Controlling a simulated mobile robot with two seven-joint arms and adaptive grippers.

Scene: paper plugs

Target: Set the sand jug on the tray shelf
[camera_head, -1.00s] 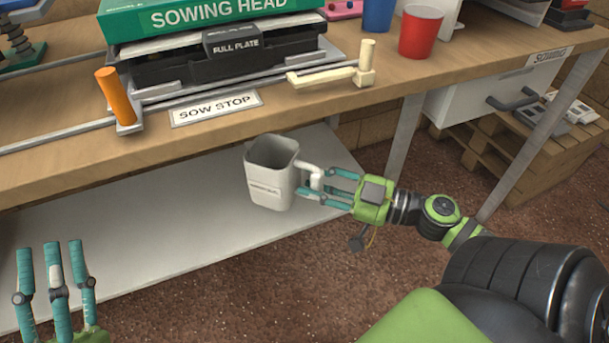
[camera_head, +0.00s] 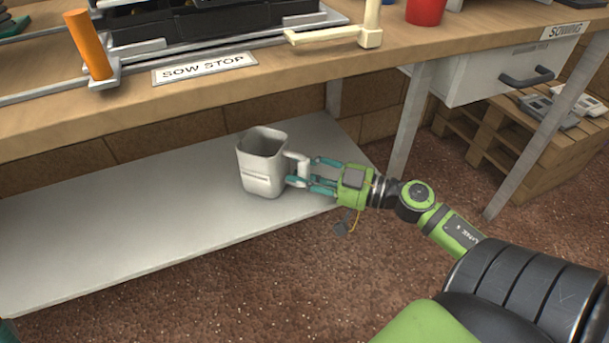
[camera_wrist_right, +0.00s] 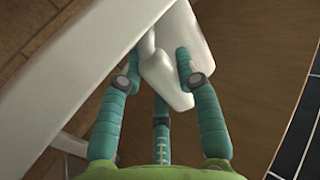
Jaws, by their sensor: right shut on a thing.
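The sand jug (camera_head: 262,163) is a white square-sided jug with a handle on its right side. It is upright over the right part of the grey-white tray shelf (camera_head: 120,225) below the workbench. I cannot tell whether its base touches the shelf. My right gripper (camera_head: 305,178) is shut on the jug's handle from the right. In the right wrist view the teal fingers (camera_wrist_right: 160,85) close around the white handle, and part of the jug (camera_wrist_right: 185,35) shows beyond. Only a sliver of teal, perhaps my left gripper, shows at the lower left edge of the head view.
The workbench top (camera_head: 200,95) overhangs the shelf's rear. A metal table leg (camera_head: 409,118) stands behind my right wrist. An orange handle (camera_head: 89,45) and a cream lever (camera_head: 340,34) are on the bench. The shelf's left part is clear.

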